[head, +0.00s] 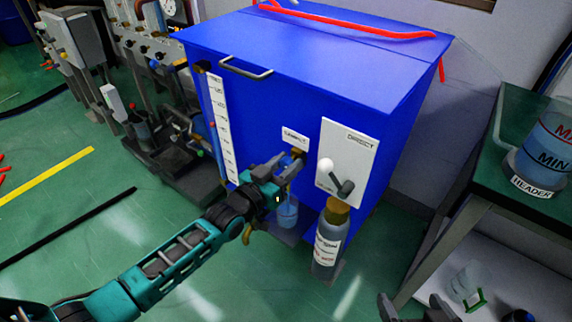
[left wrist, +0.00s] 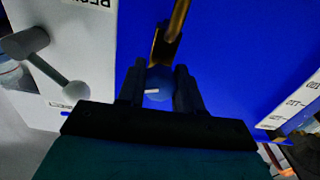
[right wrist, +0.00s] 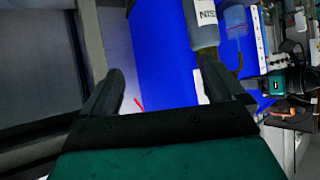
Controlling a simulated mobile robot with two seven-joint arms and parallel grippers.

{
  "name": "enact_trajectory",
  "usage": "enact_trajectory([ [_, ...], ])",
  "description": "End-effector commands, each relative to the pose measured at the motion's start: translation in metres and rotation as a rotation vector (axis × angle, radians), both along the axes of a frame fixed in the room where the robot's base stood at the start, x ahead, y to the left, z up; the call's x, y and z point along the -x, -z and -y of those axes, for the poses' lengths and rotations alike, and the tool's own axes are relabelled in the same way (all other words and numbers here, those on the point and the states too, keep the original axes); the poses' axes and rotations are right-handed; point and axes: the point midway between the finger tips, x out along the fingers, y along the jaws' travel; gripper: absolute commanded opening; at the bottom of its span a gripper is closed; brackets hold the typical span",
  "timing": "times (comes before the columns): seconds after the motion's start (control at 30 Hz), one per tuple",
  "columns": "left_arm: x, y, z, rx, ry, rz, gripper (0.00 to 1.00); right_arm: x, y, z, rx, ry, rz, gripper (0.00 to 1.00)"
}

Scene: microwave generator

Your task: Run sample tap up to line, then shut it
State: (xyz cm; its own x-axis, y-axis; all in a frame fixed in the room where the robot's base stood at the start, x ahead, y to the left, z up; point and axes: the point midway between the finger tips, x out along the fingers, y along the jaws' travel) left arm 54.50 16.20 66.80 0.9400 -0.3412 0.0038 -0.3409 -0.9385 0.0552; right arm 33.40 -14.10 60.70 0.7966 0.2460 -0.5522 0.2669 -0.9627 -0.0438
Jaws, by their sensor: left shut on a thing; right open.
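The sample tap (head: 298,152) is a brass tap on the front of the blue tank, under a small white label. My left gripper (head: 283,168) is shut on the tap's handle. In the left wrist view a round blue knob with a white mark (left wrist: 158,88) sits between its fingers, below the brass spout. A clear cup (head: 288,213) with blue liquid stands under the tap. My right gripper (right wrist: 170,90) is open and empty, low at the right in the head view.
The blue tank (head: 300,60) has a white scale (head: 222,130) and a lever panel marked DIRECT (head: 346,160). A grey bottle with a brass top (head: 328,245) stands right of the cup. A green table (head: 510,125) holds the HEADER container (head: 545,150) at right.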

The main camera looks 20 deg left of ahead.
Motion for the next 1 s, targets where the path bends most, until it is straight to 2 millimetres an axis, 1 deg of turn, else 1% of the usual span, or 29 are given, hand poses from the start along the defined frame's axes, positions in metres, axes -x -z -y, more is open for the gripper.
enact_trajectory([
  [0.03, 0.001, 0.002, 0.0, -0.002, 0.0, -0.006, 0.05, 0.0, 0.0, 0.0, 0.0, 0.0, 0.0, 0.95],
  [0.17, 0.001, 0.0, 0.0, -0.058, -0.001, 0.013, 0.05, 0.0, -0.007, 0.0, 0.0, 0.001, 0.002, 0.95],
  [0.3, 0.001, 0.0, -0.001, -0.209, 0.0, 0.065, 0.05, -0.001, -0.016, 0.002, 0.002, 0.006, 0.009, 0.95],
  [0.4, 0.001, 0.001, -0.001, -0.304, -0.001, 0.099, 0.05, -0.001, -0.017, 0.004, 0.006, 0.008, 0.014, 0.95],
  [0.5, 0.001, 0.003, -0.001, -0.357, 0.0, 0.119, 0.05, 0.0, -0.013, 0.006, 0.012, 0.01, 0.009, 0.95],
  [0.6, 0.001, 0.004, -0.001, -0.37, 0.0, 0.123, 0.05, 0.003, -0.009, 0.008, 0.017, 0.008, 0.0, 0.95],
  [0.8, 0.001, 0.005, -0.002, -0.37, 0.0, 0.122, 0.05, 0.003, -0.008, 0.008, 0.018, 0.008, -0.002, 0.95],
  [0.83, 0.001, 0.005, -0.002, -0.37, 0.0, 0.122, 0.38, 0.004, -0.008, 0.008, 0.018, 0.008, -0.002, 0.95],
  [1.0, 0.001, 0.004, -0.002, -0.367, 0.0, 0.124, 0.54, 0.003, -0.009, 0.008, 0.018, 0.008, 0.0, 0.95],
])
